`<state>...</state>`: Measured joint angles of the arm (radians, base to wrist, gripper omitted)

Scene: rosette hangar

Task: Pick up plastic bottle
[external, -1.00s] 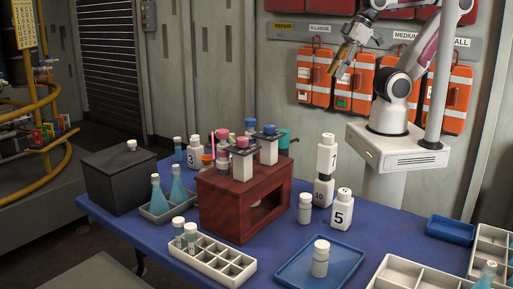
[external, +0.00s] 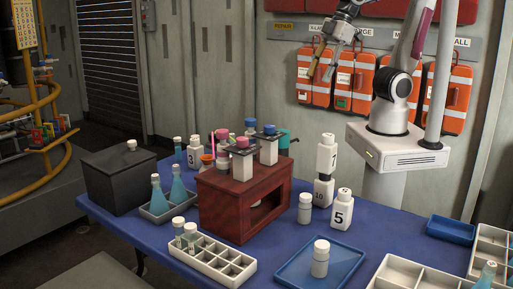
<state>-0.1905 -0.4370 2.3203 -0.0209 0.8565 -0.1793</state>
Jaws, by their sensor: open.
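Several bottles stand on the blue table, and I cannot tell which one the task names. A grey-white capped bottle (external: 320,259) stands upright in the blue tray (external: 292,277) at the front. A similar bottle (external: 305,208) stands behind it, beside a white bottle marked 5 (external: 341,209). A white bottle marked 7 (external: 326,153) is stacked on one marked 10 (external: 323,192). Two small bottles (external: 184,236) stand in the white divided tray (external: 222,270). My gripper (external: 321,72) is open and empty, high above the back of the table, pointing down and touching nothing.
A dark red wooden stand (external: 229,209) with colored-capped bottles on it fills the table's middle. A black box (external: 115,181) and blue flasks (external: 177,184) are at left. Another blue tray (external: 450,229) lies at right. Orange vests (external: 357,80) hang on the wall behind my gripper.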

